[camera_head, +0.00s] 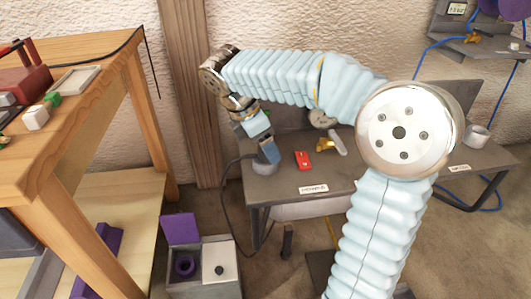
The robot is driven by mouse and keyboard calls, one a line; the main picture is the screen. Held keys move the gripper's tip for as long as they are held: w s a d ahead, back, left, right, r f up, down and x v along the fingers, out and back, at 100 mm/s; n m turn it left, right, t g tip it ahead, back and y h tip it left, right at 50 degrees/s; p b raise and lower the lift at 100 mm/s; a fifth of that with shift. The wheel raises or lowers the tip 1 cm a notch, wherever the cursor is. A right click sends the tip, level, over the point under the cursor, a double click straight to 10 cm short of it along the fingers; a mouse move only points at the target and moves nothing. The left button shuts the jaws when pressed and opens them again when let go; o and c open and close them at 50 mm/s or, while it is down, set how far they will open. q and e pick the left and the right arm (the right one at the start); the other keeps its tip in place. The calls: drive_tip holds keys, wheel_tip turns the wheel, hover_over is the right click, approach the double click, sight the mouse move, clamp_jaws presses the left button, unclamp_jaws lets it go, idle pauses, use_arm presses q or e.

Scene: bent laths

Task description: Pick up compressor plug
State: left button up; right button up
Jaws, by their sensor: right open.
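My right gripper (268,150) points down at the left end of the grey metal bench (380,178). Its jaws are open. Directly below and around the fingertips is a small grey piece (263,167) at the bench's left corner; a black cable (223,195) runs from near it, over the bench's left edge and down toward the floor. This may be the compressor plug, but it is small and partly hidden by the gripper, so I cannot tell for sure, nor whether the fingers touch it. My left gripper is not in view.
A red block (303,160) and a brass fitting (325,145) lie right of the gripper. A label reading "POWER" (313,188) is on the bench's front edge. A wooden workbench (105,110) stands left, and a grey box with a purple lid (181,229) below.

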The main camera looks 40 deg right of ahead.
drive_tip(key=c, duration=1.1)
drive_tip(key=shift+r, duration=0.15)
